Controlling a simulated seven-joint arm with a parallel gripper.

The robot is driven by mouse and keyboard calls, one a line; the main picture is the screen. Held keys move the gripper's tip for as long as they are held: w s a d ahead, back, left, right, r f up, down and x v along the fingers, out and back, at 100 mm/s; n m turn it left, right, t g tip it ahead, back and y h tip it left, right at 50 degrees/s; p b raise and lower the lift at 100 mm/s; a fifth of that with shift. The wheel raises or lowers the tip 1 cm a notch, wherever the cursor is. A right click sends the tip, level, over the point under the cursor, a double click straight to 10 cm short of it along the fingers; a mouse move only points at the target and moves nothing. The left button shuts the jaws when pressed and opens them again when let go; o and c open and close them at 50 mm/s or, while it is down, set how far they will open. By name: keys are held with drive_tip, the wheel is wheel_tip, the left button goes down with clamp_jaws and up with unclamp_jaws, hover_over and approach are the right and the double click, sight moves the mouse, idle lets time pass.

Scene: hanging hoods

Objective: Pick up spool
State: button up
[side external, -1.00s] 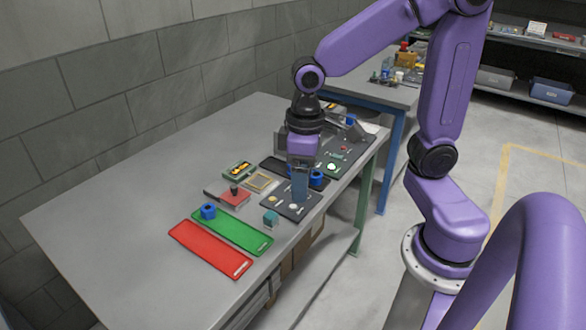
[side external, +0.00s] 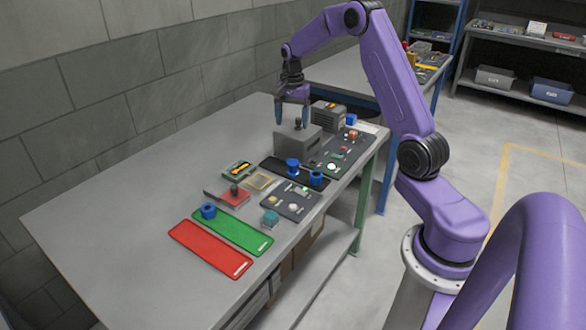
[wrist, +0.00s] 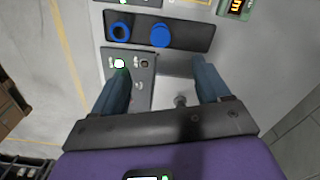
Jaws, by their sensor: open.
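Several blue spools are in the side external view. One spool (side external: 208,211) stands on the green mat (side external: 240,236). Two more, a left spool (side external: 293,165) and a right spool (side external: 316,178), are on or at the dark tray (side external: 275,168); two blue spools also show on the dark tray in the wrist view, one with its hole visible (wrist: 121,31) and one beside it (wrist: 160,35). A grey hood (side external: 298,146) with a knob on top stands behind the tray. My gripper (side external: 292,122) is open and empty above the hood, with the knob (wrist: 181,100) seen between its fingers.
A red mat (side external: 209,249) lies at the front. A red block (side external: 233,197), a green device (side external: 238,170) and a small teal block (side external: 270,219) lie near the trays. A grey machine (side external: 328,115) stands behind the hood. The table's left side is clear.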

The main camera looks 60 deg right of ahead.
sight(293, 162)
drive_tip(key=f, duration=1.1)
drive_tip(key=d+f, duration=0.1)
drive_tip(key=f, duration=0.5)
drive_tip(key=shift+w+f, duration=0.2)
drive_tip(key=shift+f, duration=0.15)
drive_tip(key=c, duration=1.2)
